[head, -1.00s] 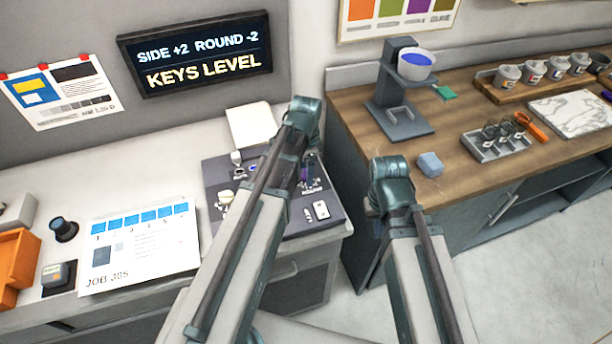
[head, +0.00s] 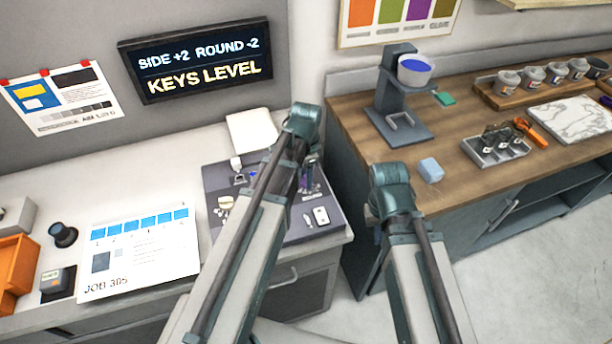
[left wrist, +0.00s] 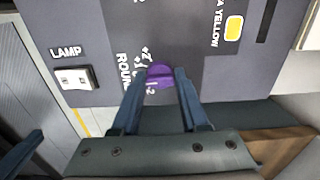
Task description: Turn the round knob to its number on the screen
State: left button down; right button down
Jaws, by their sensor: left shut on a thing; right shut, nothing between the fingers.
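The purple round knob (left wrist: 160,74) is between the two fingertips of my left gripper (left wrist: 158,84) in the left wrist view, and the gripper is shut on it. Its printed scale beside it is partly covered; "+2" and "-2" can be read. The screen (head: 196,60) on the wall reads "SIDE +2 ROUND -2" and "KEYS LEVEL". The control panel (head: 290,228) lies on the white bench, partly hidden by my left arm. In the head view my left gripper (head: 308,180) points down over it. My right gripper (head: 373,214) is shut and empty, mostly hidden by its arm.
A lamp switch (left wrist: 75,79) and a yellow button (left wrist: 234,28) sit near the knob on the panel. The wooden counter (head: 385,165) with a blue block (head: 430,170) is at right.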

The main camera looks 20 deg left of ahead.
pick_arm(q)
jog(key=n, duration=0.6)
jog(key=shift+d, duration=0.1)
jog(key=n, duration=0.5)
jog(key=shift+n, duration=0.4)
dwell(0.4)
jog(key=shift+c, duration=2.1)
grip_release()
jog(key=shift+r, duration=0.15)
notch_tip(320, 180, up, 14)
jog(key=p, duration=1.4)
jog(key=shift+f, duration=0.2)
